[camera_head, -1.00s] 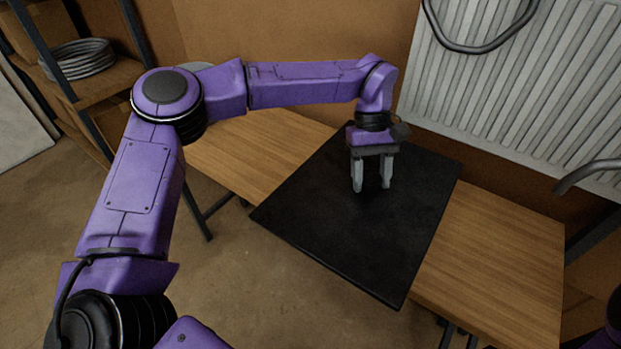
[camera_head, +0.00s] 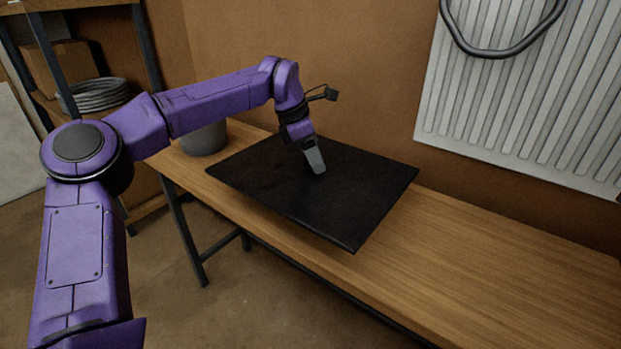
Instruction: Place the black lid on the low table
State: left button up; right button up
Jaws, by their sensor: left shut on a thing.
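The black lid (camera_head: 345,205) is a flat, dark square panel. It lies level over the wooden low table (camera_head: 475,260), with its front corner reaching past the table's front edge. I cannot tell whether it touches the tabletop or is just above it. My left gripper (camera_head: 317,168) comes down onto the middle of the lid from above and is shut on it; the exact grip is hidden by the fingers. My right gripper is not in view.
A grey round container (camera_head: 204,139) stands on the table's left end, behind my left arm. A white radiator (camera_head: 530,95) with a dark hose (camera_head: 490,52) is on the back wall. Shelves with a coiled hose (camera_head: 95,95) stand at left. The table's right part is clear.

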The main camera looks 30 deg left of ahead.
aim_at(290, 161)
pick_arm(q)
jog(key=w+a+f, duration=0.1)
jog(key=a+f, duration=0.1)
jog(key=f, duration=0.1)
jog(key=w+a+f, duration=0.1)
jog(key=f, duration=0.1)
jog(key=shift+w+a+f, duration=0.1)
jog(key=shift+w+f, duration=0.05)
jog(key=shift+w, duration=0.15)
notch_tip(290, 161, down, 3)
jog(key=shift+w+a+f, duration=0.1)
jog(key=shift+f, duration=0.1)
jog(key=o, duration=1.4)
jog(key=shift+r, duration=0.1)
jog(key=p+v, duration=0.1)
jog(key=v, duration=1.1)
